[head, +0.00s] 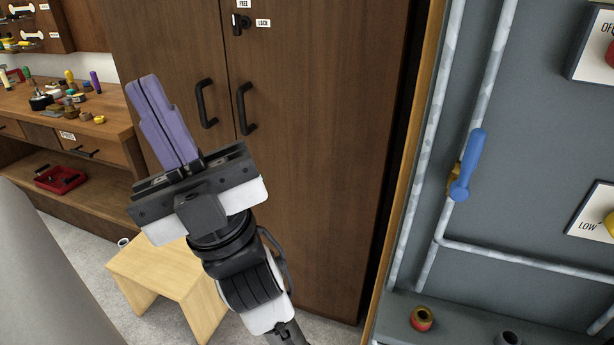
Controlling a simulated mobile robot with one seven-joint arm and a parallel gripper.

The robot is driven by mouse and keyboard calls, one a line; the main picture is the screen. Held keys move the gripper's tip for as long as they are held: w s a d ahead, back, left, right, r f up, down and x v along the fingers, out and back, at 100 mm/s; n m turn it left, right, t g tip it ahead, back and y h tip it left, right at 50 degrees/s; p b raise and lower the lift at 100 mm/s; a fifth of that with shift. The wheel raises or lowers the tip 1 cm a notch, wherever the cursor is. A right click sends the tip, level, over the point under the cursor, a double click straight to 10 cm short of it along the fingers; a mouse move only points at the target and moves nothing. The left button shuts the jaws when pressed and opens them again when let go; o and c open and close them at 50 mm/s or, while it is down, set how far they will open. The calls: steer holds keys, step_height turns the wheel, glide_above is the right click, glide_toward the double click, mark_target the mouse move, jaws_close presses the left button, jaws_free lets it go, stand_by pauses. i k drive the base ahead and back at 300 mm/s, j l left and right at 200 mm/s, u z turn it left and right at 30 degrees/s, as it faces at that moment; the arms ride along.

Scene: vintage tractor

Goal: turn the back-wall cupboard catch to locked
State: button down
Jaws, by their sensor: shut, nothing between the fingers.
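The brown wooden cupboard (325,130) has two doors with black bar handles. Its small black catch (238,22) sits near the top edge of the view, by the seam between the doors. A FREE label (244,4) is above the catch and a LOCK label (263,22) is to its right. The catch's knob appears to point up or down, not toward LOCK; its exact angle is too small to tell. My gripper (143,85) is shut and empty, its purple fingers pointing up and left, in front of the left door, below and left of the catch.
A workbench (110,115) with tools stands at left. A light wooden stool (165,275) is below my gripper. At right, a grey panel (540,150) carries pipes and a blue-handled valve (468,165). The upper door fronts look clear.

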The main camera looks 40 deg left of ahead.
mark_target(239, 22)
steer(key=u, duration=1.4)
steer(key=i+j+z, duration=0.1)
steer(key=i+j, duration=0.15)
steer(key=i, duration=0.25)
steer(key=i+j+z, duration=0.1)
steer(key=i+j, duration=0.15)
steer(key=i, duration=0.2)
